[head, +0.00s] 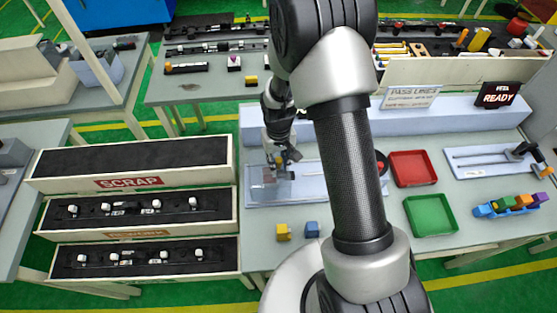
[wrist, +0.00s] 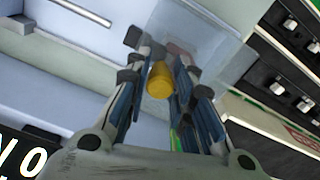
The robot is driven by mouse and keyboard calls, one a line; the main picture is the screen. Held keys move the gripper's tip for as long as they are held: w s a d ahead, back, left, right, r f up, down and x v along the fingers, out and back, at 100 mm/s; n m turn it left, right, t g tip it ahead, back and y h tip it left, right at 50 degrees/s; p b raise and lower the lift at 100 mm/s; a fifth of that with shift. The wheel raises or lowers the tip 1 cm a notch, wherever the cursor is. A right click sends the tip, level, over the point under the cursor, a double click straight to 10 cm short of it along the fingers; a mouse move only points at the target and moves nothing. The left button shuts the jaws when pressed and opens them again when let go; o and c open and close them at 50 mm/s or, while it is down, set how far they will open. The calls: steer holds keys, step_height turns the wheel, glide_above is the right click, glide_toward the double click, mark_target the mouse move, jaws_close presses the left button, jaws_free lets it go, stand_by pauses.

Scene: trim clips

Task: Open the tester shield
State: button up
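The tester shield (head: 264,190) is a clear, see-through cover over the left part of the pale tester on the middle table. It also shows in the wrist view (wrist: 212,42), beyond the fingers. My gripper (head: 281,161) points down at the shield. In the wrist view, a yellow cylindrical knob (wrist: 160,80) stands between the two fingers of my gripper (wrist: 166,62). The fingers are close on both sides of the knob. I cannot tell whether they press on it. My arm hides part of the tester in the head view.
A red tray (head: 412,168) and a green tray (head: 430,215) lie to the right. A yellow block (head: 283,232) and a blue block (head: 312,229) sit in front of the tester. Scrap and rework bins (head: 140,232) stand at left. A fixture (head: 485,160) is at far right.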

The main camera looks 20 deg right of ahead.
jaws_close()
steer(key=s+d+b, duration=0.1)
steer(key=s+d, duration=0.1)
steer(key=d, duration=0.8)
steer(key=shift+d, duration=0.1)
steer(key=o, duration=0.5)
jaws_free()
steer(key=shift+o, duration=0.2)
steer(key=shift+r, duration=0.15)
step_height(320, 180, up, 12)
